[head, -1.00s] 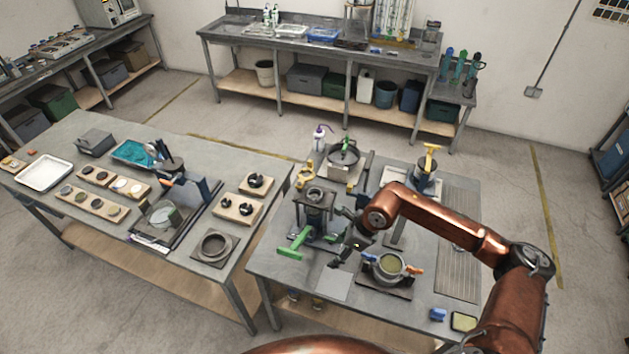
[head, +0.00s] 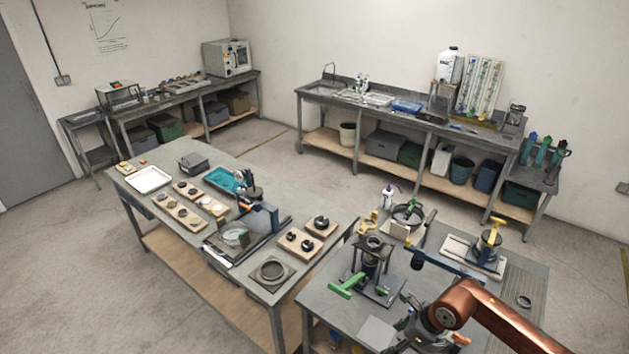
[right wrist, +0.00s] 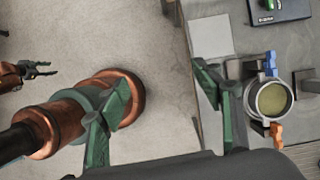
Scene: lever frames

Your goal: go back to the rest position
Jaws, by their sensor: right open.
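My right arm is copper and comes in from the lower right of the head view. Its gripper shows only in part at the bottom edge. In the right wrist view my right gripper (right wrist: 155,95) has its green fingers wide apart with nothing between them. A round vessel (right wrist: 272,99) with yellowish contents, and orange and blue parts beside it, lies right of the right finger; the depth between them is unclear. My left gripper (right wrist: 40,70) shows small at the left edge, its dark fingers apart and empty, over the floor.
The near table (head: 318,318) carries a green-handled press (head: 372,265) and a yellow-handled device (head: 488,247). A second table (head: 150,205) with trays and sample blocks stands to its left. Open floor (head: 60,270) lies further left. A bench (head: 330,97) lines the back wall.

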